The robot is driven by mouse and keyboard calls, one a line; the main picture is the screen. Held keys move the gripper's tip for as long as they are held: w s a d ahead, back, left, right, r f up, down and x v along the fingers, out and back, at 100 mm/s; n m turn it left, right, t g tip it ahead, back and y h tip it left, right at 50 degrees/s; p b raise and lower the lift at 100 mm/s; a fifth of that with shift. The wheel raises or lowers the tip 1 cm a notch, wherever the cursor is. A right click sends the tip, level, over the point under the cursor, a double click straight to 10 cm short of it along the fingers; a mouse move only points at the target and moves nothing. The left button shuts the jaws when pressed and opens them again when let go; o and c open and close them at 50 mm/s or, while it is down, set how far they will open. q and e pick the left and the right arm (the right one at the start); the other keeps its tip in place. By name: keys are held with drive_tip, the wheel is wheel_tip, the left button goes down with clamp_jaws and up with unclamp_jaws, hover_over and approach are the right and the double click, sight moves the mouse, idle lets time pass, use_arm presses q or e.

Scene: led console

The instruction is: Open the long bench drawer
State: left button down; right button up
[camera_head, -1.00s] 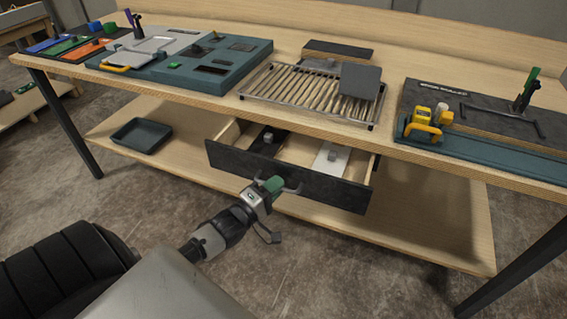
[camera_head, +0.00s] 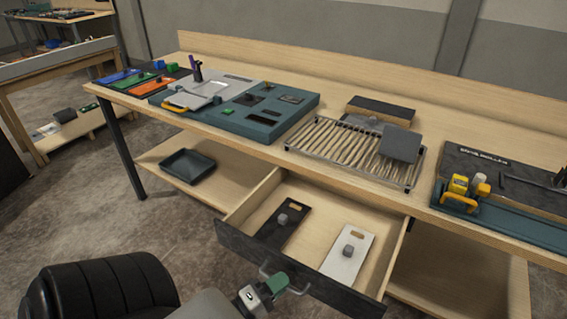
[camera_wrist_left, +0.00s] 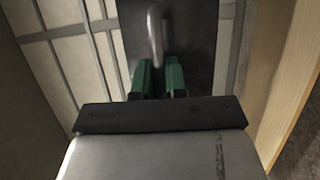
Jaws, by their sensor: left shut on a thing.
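The long bench drawer (camera_head: 300,268) hangs under the workbench top and is pulled well out. Its dark front panel (camera_head: 345,297) carries a grey bar handle (camera_head: 304,288). My left gripper (camera_head: 278,284) is at the handle with its green fingers shut on it. In the left wrist view the green fingers (camera_wrist_left: 160,78) close around the lower part of the handle (camera_wrist_left: 155,35), with the dark front behind. Inside the drawer lie a black plate (camera_head: 283,224) and a white plate (camera_head: 347,254), each with a grey knob. My right gripper is not in view.
The bench top (camera_head: 262,155) holds a teal console (camera_head: 262,123), a slatted rack (camera_head: 340,150) and a teal rail with yellow parts (camera_head: 465,200). A dark tray (camera_head: 187,166) sits on the lower shelf.

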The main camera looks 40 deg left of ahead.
use_arm(q)
drive_tip(key=c, duration=1.2)
unclamp_jaws()
drive_tip(key=b+v, duration=0.1)
drive_tip(key=v, duration=0.9)
drive_tip(key=shift+s+b, duration=0.4)
drive_tip(key=shift+a+f, duration=0.1)
